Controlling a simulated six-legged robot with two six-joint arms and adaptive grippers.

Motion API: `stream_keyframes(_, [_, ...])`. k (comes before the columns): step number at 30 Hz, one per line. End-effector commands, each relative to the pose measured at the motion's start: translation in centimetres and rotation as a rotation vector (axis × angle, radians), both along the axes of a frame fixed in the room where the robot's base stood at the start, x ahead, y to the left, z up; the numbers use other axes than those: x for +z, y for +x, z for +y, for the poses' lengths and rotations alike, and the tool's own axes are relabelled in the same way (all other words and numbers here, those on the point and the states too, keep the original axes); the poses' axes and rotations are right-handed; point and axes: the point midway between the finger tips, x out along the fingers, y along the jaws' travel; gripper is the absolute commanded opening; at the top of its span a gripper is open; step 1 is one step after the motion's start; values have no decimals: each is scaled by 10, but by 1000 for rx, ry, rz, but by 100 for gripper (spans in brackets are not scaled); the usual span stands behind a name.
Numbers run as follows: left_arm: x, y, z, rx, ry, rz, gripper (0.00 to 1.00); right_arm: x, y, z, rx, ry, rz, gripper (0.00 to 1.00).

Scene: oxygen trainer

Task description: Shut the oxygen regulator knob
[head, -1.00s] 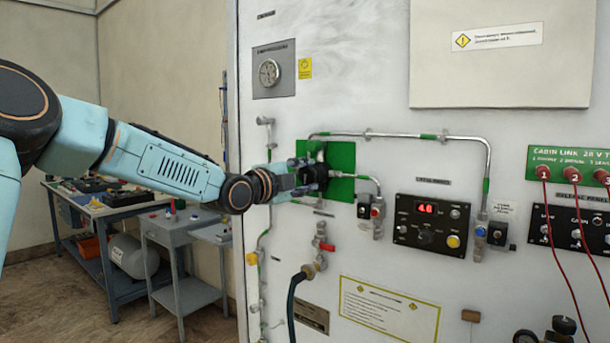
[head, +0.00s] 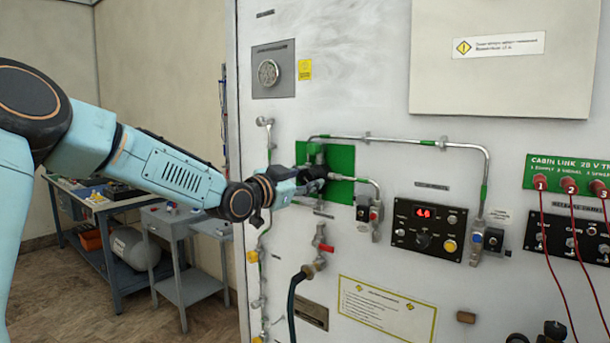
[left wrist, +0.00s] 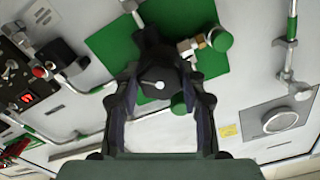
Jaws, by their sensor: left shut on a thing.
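The oxygen regulator knob (head: 315,172) is a black round part in front of a green square plate (head: 343,186) on the white panel. It also shows in the left wrist view as a dark cap with a white mark (left wrist: 158,85). My left gripper (head: 307,180) is at the knob, and its two fingers (left wrist: 161,80) close on it from both sides. Part of the knob is hidden by the fingers in the head view. My right gripper is in neither view.
Metal pipes with green bands (head: 430,141) run across the panel close to the gripper. A black module with a red display (head: 425,229) is to the right. A red-handled valve (head: 322,240) and hose are below. A workbench (head: 110,205) stands at left.

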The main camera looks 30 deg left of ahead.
Motion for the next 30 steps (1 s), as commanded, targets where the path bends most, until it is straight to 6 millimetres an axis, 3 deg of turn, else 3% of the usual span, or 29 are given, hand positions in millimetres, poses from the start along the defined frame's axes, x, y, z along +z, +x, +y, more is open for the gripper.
stream_keyframes(30, [1,0,0,1,-961,74,10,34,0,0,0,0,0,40])
